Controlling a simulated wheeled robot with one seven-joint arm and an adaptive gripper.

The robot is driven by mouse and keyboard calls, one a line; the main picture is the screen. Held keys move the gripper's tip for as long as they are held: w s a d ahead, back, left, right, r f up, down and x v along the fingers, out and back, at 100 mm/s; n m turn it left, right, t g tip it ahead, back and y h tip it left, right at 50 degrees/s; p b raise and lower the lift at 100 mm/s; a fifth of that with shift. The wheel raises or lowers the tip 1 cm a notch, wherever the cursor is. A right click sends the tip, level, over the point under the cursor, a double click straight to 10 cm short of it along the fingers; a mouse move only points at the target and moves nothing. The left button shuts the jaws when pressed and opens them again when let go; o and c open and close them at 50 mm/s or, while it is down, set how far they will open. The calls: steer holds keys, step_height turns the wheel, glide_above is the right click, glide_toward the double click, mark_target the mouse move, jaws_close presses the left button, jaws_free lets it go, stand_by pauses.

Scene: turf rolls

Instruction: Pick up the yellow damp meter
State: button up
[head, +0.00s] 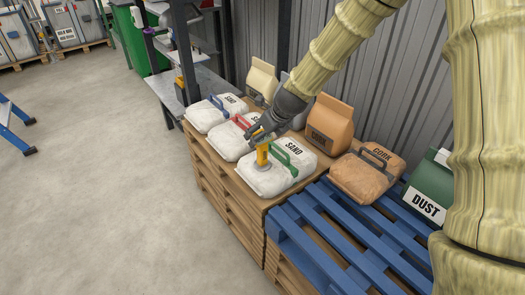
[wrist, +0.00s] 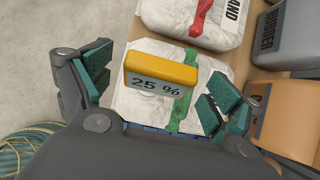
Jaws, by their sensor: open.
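The yellow damp meter (head: 262,155) stands on the white sand bag with the green handle (head: 277,175). In the wrist view the meter (wrist: 161,68) shows its yellow top and a grey face reading "25 %". My gripper (head: 261,138) is directly above and around the meter in the head view. In the wrist view my open gripper (wrist: 158,92) has one green-padded finger on each side of the meter, with visible gaps. Whether the pads are down at the meter's body height I cannot tell.
Two more white bags, with a red handle (head: 232,137) and a blue handle (head: 214,112), lie behind on the wooden pallets (head: 225,190). A blue pallet (head: 330,235) is in front.

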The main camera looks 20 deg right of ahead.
steer(key=shift+w+a+f, duration=0.15)
steer(key=shift+w+f, duration=0.2)
steer(key=shift+f, duration=0.15)
steer(key=c, duration=1.8)
